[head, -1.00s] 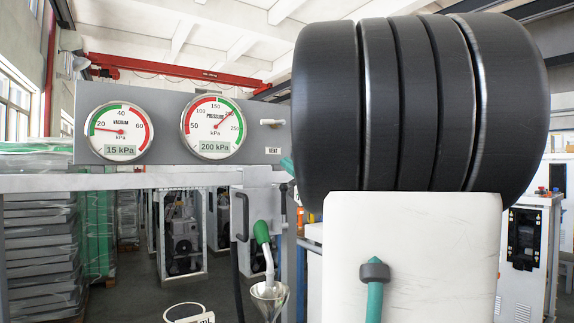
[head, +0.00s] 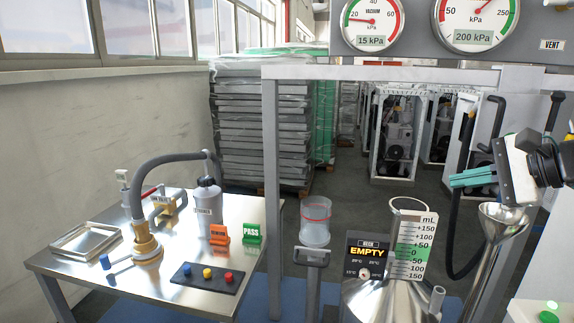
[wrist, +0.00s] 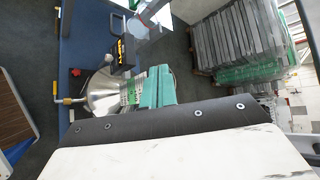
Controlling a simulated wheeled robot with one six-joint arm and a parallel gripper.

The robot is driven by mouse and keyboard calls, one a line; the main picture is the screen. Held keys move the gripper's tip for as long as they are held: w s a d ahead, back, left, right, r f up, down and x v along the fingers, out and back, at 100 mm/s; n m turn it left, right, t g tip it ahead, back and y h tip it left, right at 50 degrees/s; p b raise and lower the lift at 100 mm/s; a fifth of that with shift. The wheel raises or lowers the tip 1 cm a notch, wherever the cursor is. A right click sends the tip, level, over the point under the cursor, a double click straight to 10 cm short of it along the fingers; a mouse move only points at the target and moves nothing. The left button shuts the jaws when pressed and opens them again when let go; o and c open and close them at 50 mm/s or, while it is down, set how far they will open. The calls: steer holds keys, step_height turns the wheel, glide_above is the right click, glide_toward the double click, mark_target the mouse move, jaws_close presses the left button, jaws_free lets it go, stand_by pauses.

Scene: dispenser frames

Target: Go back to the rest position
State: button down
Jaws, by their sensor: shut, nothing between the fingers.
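My gripper (head: 458,181) has teal fingers that lie together, shut and empty. In the head view it is at the right, pointing left, above a metal funnel (head: 503,215) and right of a clear measuring vessel with a mL scale (head: 410,250). In the wrist view my gripper (wrist: 152,72) shows its teal fingers side by side, with the steel vessel (wrist: 102,92) beyond them. Nothing is held. The rest of my arm is mostly cut off by the right edge of the head view.
A steel table (head: 185,295) at the left carries a hose coupling (head: 147,245), a grey bottle (head: 207,205), PASS (head: 252,233) and orange blocks, and a button panel (head: 207,277). A clear cup (head: 315,225) stands on a post. Gauges hang above. A black hose (head: 458,190) loops near the funnel.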

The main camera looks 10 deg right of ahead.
steer(key=s+a+f+n+g+h, duration=0.6)
steer(key=s+a+f+n+g, duration=0.3)
steer(key=s+a+n, duration=0.5)
steer(key=shift+s+a+f+n+h, duration=0.15)
steer(key=shift+s+f+n+h, duration=0.15)
steer(key=shift+s+f+n, duration=0.95)
